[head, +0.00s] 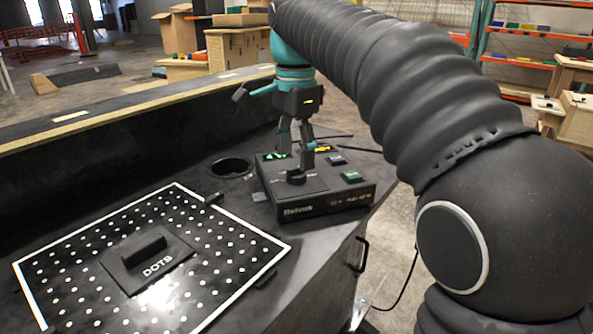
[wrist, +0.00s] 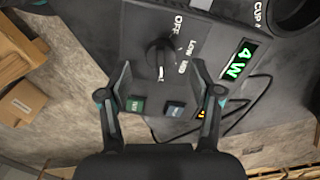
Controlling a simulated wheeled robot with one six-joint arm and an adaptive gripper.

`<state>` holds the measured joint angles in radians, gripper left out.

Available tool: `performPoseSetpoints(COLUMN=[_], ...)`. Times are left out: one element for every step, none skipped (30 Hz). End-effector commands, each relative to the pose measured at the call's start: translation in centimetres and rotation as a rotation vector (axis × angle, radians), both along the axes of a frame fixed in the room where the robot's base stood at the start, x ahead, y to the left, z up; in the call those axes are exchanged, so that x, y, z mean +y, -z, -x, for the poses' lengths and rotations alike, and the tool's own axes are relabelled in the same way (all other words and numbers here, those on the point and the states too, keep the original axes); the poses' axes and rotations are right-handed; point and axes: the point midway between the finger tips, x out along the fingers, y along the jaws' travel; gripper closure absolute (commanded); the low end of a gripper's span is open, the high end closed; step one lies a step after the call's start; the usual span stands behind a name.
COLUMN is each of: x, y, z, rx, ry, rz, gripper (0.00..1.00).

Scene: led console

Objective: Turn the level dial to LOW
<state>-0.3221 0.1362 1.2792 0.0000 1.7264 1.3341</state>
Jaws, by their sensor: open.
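The console (head: 320,205) is a black box on the dark counter. Its black level dial (head: 296,177) stands on the top face, below my gripper (head: 296,158). In the wrist view the dial (wrist: 160,55) lies ahead between my open fingertips (wrist: 161,74), one on each side, with no clear contact. OFF, LOW and a partly hidden third label are printed to its right. A pale mark on the dial points toward the picture bottom, not at LOW; the exact setting is hard to tell. A green display (wrist: 238,60) reads "4 W".
Green (wrist: 135,104) and blue-grey (wrist: 174,108) buttons lie near my fingers. An orange-lit display (head: 324,148) is behind. A round cup hole (head: 230,168) and a dotted board (head: 75,260) with a DOTS block (head: 147,258) are to the left.

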Motion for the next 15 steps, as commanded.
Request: performPoseSetpoints(x=[0.0,0.0,0.0,0.0,0.0,0.0,0.0,0.0,0.0,0.0,0.0,0.0,0.0,0.0,0.0], y=[0.9,1.3,1.7,2.0,2.2,2.5,2.7,2.8,2.9,3.0,3.1,3.1,3.1,3.1,3.1], z=[0.0,0.0,0.0,0.0,0.0,0.0,0.0,0.0,0.0,0.0,0.0,0.0,0.0,0.0,0.0], rx=[0.001,0.002,0.001,0.001,0.001,0.002,0.001,0.000,0.000,-0.001,-0.001,-0.001,-0.001,-0.001,-0.001], ry=[0.000,0.000,0.000,0.000,0.000,0.000,0.000,0.000,0.000,0.000,0.000,0.000,0.000,-0.001,-0.001], rz=[0.001,0.001,0.001,0.001,0.001,0.001,0.001,0.000,0.000,-0.001,-0.001,-0.001,-0.001,-0.001,-0.001], gripper=[0.36,0.36,0.36,0.36,0.36,0.36,0.36,0.36,0.36,0.36,0.36,0.36,0.36,0.36,0.36])
